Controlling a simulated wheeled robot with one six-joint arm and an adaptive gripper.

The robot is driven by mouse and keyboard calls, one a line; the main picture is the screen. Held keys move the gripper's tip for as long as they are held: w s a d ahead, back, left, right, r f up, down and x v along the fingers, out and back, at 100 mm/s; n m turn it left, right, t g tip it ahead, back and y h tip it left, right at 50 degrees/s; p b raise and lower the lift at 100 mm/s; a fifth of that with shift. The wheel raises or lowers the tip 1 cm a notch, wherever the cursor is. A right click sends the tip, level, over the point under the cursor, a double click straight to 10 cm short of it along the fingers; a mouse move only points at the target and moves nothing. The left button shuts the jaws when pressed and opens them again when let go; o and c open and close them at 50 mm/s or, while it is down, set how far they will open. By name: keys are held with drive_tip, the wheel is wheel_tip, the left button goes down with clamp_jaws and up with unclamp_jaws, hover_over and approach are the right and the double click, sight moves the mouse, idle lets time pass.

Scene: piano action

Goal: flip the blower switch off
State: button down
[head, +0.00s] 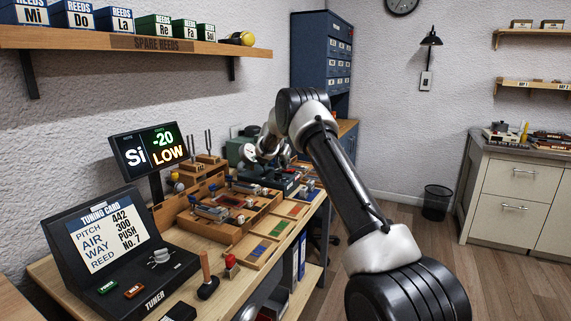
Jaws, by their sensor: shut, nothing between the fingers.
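My arm reaches from the lower right up to its elbow and down over the far part of the workbench (190,299). My gripper (284,158) is small in the head view, beyond the elbow, over the dark devices at the back of the bench. It is shut and empty; its fingertips are hard to make out. I cannot pick out the blower switch for certain or read its position. A red-topped block (231,262) stands at the bench's front edge, beside a wooden-handled tool (206,278). A round-dial gauge (248,152) stands near my wrist.
The tuner (110,240) and a display reading "Si -20 LOW" (150,150) stand at the left. A wooden tray (215,232) holds parts mid-bench. A reed shelf (140,39) hangs above.

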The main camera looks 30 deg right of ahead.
sight(289, 170)
drive_tip(key=shift+s+d, duration=0.5)
drive_tip(key=shift+s, duration=0.1)
drive_tip(key=shift+r, duration=0.3)
drive_tip(key=r, duration=0.4)
drive_tip(key=shift+s+a+r, duration=0.1)
drive_tip(key=shift+s, duration=0.2)
drive_tip(key=v, duration=0.9)
drive_tip(key=shift+s+a, duration=0.1)
